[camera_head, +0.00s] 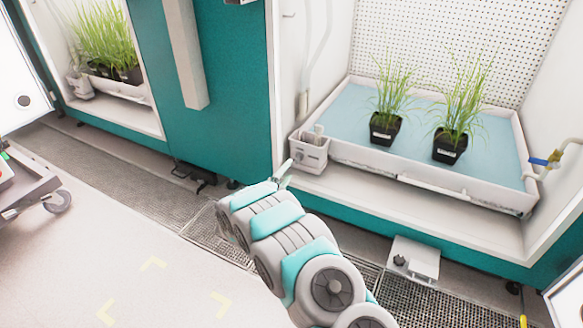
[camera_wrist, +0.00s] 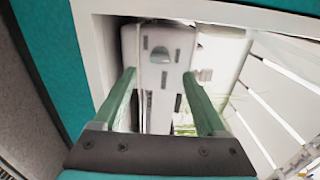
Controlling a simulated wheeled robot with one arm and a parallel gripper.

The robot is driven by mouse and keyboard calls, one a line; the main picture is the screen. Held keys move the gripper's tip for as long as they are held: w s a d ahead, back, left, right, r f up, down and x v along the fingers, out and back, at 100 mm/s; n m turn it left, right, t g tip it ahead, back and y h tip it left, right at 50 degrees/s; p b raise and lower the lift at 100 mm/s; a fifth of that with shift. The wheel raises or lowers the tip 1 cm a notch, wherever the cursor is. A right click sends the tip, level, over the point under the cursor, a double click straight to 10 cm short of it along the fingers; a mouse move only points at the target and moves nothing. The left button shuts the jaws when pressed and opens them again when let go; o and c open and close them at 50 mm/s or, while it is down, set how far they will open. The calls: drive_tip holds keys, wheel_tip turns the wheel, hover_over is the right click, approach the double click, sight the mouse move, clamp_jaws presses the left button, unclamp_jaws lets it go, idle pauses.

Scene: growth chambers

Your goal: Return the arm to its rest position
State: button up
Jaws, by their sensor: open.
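My arm reaches up from the lower middle of the head view, in grey and teal segments. My gripper (camera_head: 283,172) is at its far end, in front of the chamber's lower left corner, close to a small white box (camera_head: 310,150) with items standing in it. In the wrist view my gripper (camera_wrist: 168,98) shows two green fingers set wide apart with nothing held between them. Past the fingers is a white slotted housing (camera_wrist: 160,60) inside the chamber opening. I cannot tell whether it is the same box.
Two black pots of grass (camera_head: 386,128) (camera_head: 450,145) stand in a white tray with a blue mat (camera_head: 415,120). Another chamber with grass (camera_head: 105,40) is at upper left. A wheeled cart (camera_head: 30,190) stands at left. The pale floor (camera_head: 120,250) left of my arm is clear.

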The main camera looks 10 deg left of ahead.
drive_tip(key=shift+s, duration=0.35)
wheel_tip(320, 180, up, 12)
drive_tip(key=w+n+g+y+p, duration=0.2)
drive_tip(key=n+g+y+p, duration=0.1)
drive_tip(key=n+y, duration=0.3)
drive_tip(key=s+d+r+n+g+y+p, duration=0.25)
drive_tip(key=s+d+r+n+g, duration=0.2)
drive_tip(key=s+r, duration=0.35)
drive_tip(key=s+d+r+n+g+p, duration=0.1)
drive_tip(key=s+d+r+n+g, duration=0.2)
drive_tip(key=s, duration=1.4)
drive_tip(key=s+d+r+n+g+h+p, duration=0.1)
drive_tip(key=s+d+r+n+g+p, duration=0.1)
drive_tip(key=s+d, duration=1)
drive_tip(key=s+d+r+n+g+h+p, duration=0.1)
drive_tip(key=s+d+r+n+g, duration=0.3)
drive_tip(key=s, duration=1.8)
drive_tip(key=d+n+g+p, duration=0.1)
drive_tip(key=d+n+g, duration=0.1)
drive_tip(key=d, duration=0.1)
drive_tip(key=shift+s+d+r+n, duration=0.2)
drive_tip(key=shift+s+r+n, duration=0.15)
drive_tip(key=shift+s, duration=0.05)
